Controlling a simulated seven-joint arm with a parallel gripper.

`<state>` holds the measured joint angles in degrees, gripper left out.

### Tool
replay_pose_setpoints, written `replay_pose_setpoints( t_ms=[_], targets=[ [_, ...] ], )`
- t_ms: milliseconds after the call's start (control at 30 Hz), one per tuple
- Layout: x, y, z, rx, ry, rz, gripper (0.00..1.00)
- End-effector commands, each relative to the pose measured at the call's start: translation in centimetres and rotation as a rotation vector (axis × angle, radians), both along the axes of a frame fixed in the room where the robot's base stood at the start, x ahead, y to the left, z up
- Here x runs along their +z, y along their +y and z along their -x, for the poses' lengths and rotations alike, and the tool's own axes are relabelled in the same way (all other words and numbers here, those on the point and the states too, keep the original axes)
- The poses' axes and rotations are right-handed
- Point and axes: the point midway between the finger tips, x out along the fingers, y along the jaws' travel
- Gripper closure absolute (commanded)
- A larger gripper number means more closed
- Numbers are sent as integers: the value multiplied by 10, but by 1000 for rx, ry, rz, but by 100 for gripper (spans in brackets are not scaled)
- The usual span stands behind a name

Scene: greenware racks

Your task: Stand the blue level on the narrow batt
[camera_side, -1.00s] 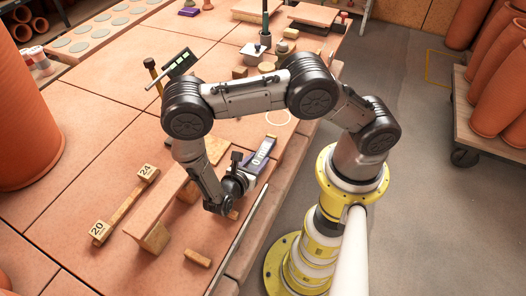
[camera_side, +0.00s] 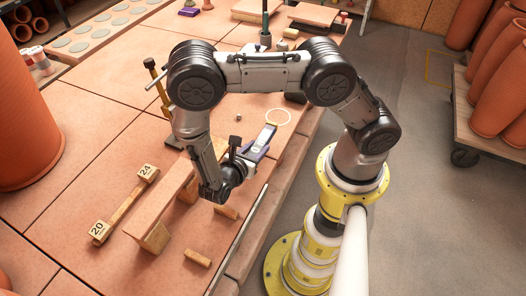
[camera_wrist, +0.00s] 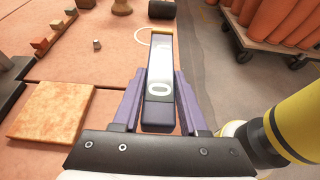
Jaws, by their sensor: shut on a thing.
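The blue level (camera_wrist: 160,75) is a long blue-purple bar with a pale window on its face and a yellowish far end. My gripper (camera_wrist: 160,88) is shut on it, with a purple finger on each side. In the side view the level (camera_side: 265,137) points away from my wrist and appears to be above the table. My gripper's fingers (camera_side: 245,157) are beside and to the right of the far end of the narrow batt (camera_side: 160,207). That batt is a long thin plank raised on blocks; my wrist hides part of its far end.
A speckled square tile (camera_wrist: 55,112) lies left of my gripper. A white ring (camera_side: 278,117) lies beyond the level. A numbered wooden bar (camera_side: 125,205) and small wooden pegs (camera_side: 197,258) lie around the batt. A thin metal rod (camera_side: 243,225) lies near the table's right edge.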

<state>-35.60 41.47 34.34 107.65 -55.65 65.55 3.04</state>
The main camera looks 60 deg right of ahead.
Motion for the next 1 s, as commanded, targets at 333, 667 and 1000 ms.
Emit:
replay_pose_setpoints(
  t_ms=[333, 667, 1000],
  targets=[
    [4, 0, 0, 0, -1, 1, 100],
    [46, 1, -1, 0, -9, -4, 100],
    [136, 0, 0, -1, -7, -4, 100]
  ],
)
